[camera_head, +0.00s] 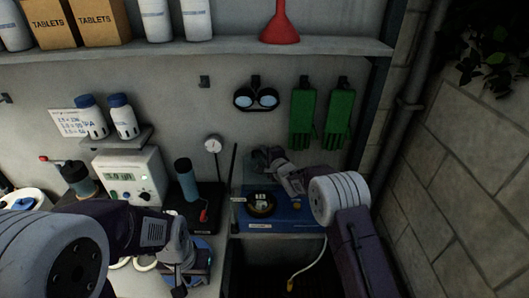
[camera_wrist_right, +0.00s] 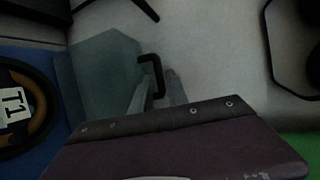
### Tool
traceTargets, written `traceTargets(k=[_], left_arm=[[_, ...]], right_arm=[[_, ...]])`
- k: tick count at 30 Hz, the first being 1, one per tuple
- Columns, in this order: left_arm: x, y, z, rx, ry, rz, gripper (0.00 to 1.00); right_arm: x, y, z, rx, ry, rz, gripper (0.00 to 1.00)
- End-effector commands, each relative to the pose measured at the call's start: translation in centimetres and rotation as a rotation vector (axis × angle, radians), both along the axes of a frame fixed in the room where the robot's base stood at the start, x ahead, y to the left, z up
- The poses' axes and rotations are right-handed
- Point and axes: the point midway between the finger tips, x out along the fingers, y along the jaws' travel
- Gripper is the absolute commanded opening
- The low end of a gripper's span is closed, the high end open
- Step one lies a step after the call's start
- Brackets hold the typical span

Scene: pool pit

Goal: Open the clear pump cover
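The clear pump cover (camera_head: 262,160) is a see-through greenish panel at the back of the blue pump base (camera_head: 285,217). In the head view it seems to stand up, tilted, above the base. In the right wrist view the cover (camera_wrist_right: 103,70) carries a black bent handle (camera_wrist_right: 152,68). My right gripper (camera_head: 277,160) is at the cover; in the wrist view its two fingers (camera_wrist_right: 156,82) lie on either side of the handle bar. Whether they clamp it is unclear. My left gripper (camera_head: 180,284) is low at centre left, away from the cover; its fingertips are unclear.
A round dark part (camera_head: 261,203) with a label sits on the base. A black stand with a blue-grey cylinder (camera_head: 185,178) and a white meter box (camera_head: 130,176) stand left. Green gloves (camera_head: 303,118) hang above. A stone wall (camera_head: 470,190) bounds the right.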

Motion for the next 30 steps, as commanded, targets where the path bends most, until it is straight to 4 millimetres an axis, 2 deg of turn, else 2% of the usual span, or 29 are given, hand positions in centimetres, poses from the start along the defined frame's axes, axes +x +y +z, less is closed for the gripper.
traceTargets(k=[5, 6, 8, 30], left_arm=[[-0.01, 0.00, -0.02, 0.000, 0.000, 0.000, 0.36], [-0.01, 0.00, -0.02, 0.000, 0.000, 0.000, 0.36], [-0.01, 0.00, -0.03, 0.000, 0.000, 0.000, 0.36], [-0.01, 0.00, -0.02, 0.000, 0.000, 0.000, 0.36]], right_arm=[[0.01, 0.00, -0.07, 0.000, 0.001, 0.000, 0.20], [0.01, 0.00, -0.07, 0.000, 0.001, 0.000, 0.17], [0.01, -0.01, -0.05, 0.000, 0.001, 0.000, 0.00], [-0.02, 0.00, -0.06, -0.001, 0.001, 0.000, 0.00]])
